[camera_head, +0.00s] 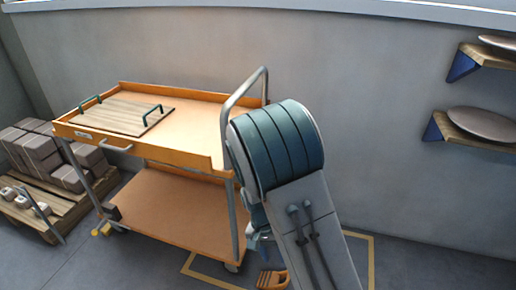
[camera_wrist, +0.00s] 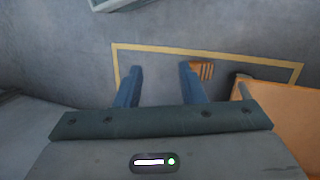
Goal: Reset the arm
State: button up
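My gripper (camera_wrist: 160,70) shows in the wrist view as two blue fingers, parallel and set well apart. No object is between them, only grey floor beyond. In the head view, my arm's teal and grey links (camera_head: 280,150) fill the middle, in front of the cart's right end. The fingers cannot be made out clearly there; they are mostly hidden behind the arm.
An orange two-level cart (camera_head: 190,110) with a handled wooden board (camera_head: 125,115) stands left of my arm. A small orange slatted thing (camera_head: 272,280) is low beside it, also in the wrist view (camera_wrist: 206,70). Wall shelves with plates (camera_head: 485,124) are right; a pallet of blocks (camera_head: 40,205) is left.

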jog(key=s+d+r+t+y+p, duration=0.1)
jog(key=s+d+r+p, duration=0.2)
jog(key=r, duration=1)
jog(key=s+d+r+n+t+p, duration=0.1)
jog(key=s+d+r+p, duration=0.3)
jog(key=r+p, duration=0.5)
jog(key=s+d+r+n+t+y+p, duration=0.1)
jog(key=s+d+r+t+p, duration=0.2)
jog(key=r, duration=1.6)
jog(key=s+p, duration=0.1)
jog(key=p, duration=0.2)
jog(key=shift+d+r+y, duration=0.25)
jog(key=shift+y, duration=0.05)
jog(key=shift+s+r, duration=0.15)
jog(key=shift+s, duration=0.05)
jog(key=c, duration=0.4)
grip_shut()
jog(key=shift+d, duration=0.1)
